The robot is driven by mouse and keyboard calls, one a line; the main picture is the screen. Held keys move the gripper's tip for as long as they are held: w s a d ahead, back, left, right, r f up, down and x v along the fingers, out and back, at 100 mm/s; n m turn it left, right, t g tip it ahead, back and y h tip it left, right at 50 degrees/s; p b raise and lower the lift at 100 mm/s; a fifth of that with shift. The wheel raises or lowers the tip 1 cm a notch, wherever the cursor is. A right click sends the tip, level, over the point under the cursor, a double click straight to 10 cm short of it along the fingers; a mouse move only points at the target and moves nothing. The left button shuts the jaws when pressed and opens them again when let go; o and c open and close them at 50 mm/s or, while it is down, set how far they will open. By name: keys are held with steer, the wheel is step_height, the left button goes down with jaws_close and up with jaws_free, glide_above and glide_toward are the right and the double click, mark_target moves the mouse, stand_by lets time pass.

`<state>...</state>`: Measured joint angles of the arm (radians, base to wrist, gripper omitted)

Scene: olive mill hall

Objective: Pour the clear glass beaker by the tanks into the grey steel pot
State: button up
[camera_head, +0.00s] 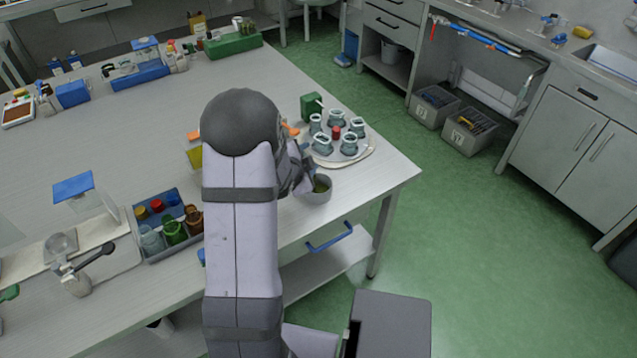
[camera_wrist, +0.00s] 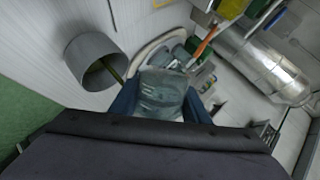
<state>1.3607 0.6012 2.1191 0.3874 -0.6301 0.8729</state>
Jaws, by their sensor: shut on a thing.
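My gripper (camera_wrist: 160,105) is shut on a clear glass beaker (camera_wrist: 162,92), which sits between its two dark blue fingers in the wrist view. The beaker looks greenish and see-through; I cannot tell its tilt or how much it holds. In the head view my arm mostly hides the gripper (camera_head: 302,172) and the beaker. The grey steel pot (camera_head: 317,194) stands near the table's front edge, just right of and below the gripper. In the wrist view the pot (camera_wrist: 88,50) is left of the beaker, apart from it in the picture. Something yellow-green shows inside the pot.
A round tray (camera_head: 362,154) with several glass jars stands just behind the pot. A green box (camera_head: 311,107) is behind it. A crate of coloured bottles (camera_head: 160,254) is left of my arm. A shiny steel cylinder (camera_wrist: 268,68) shows in the wrist view.

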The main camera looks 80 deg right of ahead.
steer(key=shift+m+t, duration=0.5)
stand_by(0.8)
steer(key=shift+s+d+r+m+t+b, duration=0.15)
steer(key=shift+s+m+t+b, duration=0.4)
steer(key=shift+b, duration=0.3)
stand_by(0.5)
steer(key=shift+r+m+t+y+p, duration=0.1)
steer(key=shift+m+t+y+p, duration=0.45)
steer(key=shift+p, duration=1.45)
steer(key=b, duration=0.2)
steer(key=n+g+b, duration=0.1)
steer(key=shift+w+n+h+b, duration=0.25)
steer(key=shift+n+h+b, duration=0.05)
steer(key=shift+h+b, duration=0.1)
steer(key=shift+w+g, duration=0.15)
steer(key=shift+g, duration=0.15)
